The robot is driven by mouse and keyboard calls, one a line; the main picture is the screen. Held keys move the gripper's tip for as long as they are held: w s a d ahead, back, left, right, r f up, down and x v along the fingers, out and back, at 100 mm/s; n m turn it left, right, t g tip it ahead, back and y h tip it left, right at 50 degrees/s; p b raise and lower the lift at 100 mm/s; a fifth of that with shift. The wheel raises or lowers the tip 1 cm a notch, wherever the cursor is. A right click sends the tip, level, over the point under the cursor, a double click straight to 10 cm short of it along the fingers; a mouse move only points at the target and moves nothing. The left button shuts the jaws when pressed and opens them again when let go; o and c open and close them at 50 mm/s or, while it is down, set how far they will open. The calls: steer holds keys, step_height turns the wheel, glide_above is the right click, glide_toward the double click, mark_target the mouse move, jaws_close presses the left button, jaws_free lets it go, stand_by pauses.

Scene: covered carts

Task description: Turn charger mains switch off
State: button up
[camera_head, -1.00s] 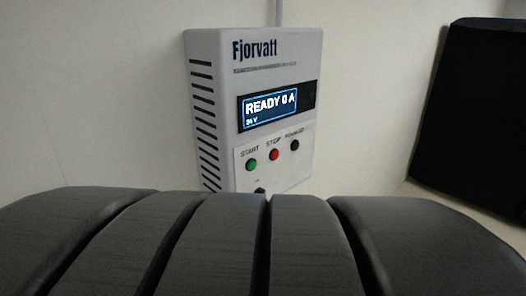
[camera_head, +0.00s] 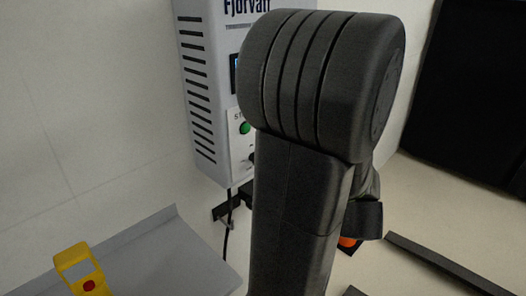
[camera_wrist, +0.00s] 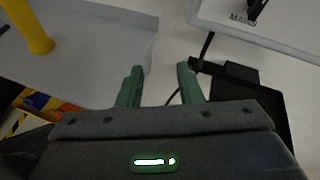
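The grey Fjorvatt charger (camera_head: 205,110) is on the wall in the head view. My arm hides its right side and most of its display. The green start button (camera_head: 246,128) shows beside my arm. In the wrist view the charger's lower corner (camera_wrist: 228,22) is at the top right, with the MAINS label and the black mains switch (camera_wrist: 256,10) cut by the top edge. My gripper (camera_wrist: 160,74) has two green fingers spread apart with nothing between them. It is below and left of the switch in that view. The gripper's fingers are hidden in the head view.
A grey panel (camera_head: 150,262) at lower left bears a yellow handle-like piece with a red button (camera_head: 80,270); a yellow post (camera_wrist: 34,28) shows in the wrist view. A black bracket (camera_head: 228,208) and cable are below the charger. A large black panel (camera_head: 475,90) stands at right.

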steer(key=w+d+r+m+t+y, duration=0.1)
steer(key=w+d+r+m+t, duration=0.4)
steer(key=w+d+t, duration=0.15)
steer(key=p+x, duration=0.2)
steer(key=x, duration=1.1)
steer(key=shift+w+a+f+g, duration=0.15)
steer(key=shift+a+f+g, duration=0.15)
steer(key=shift+a+g, duration=0.05)
jaws_close()
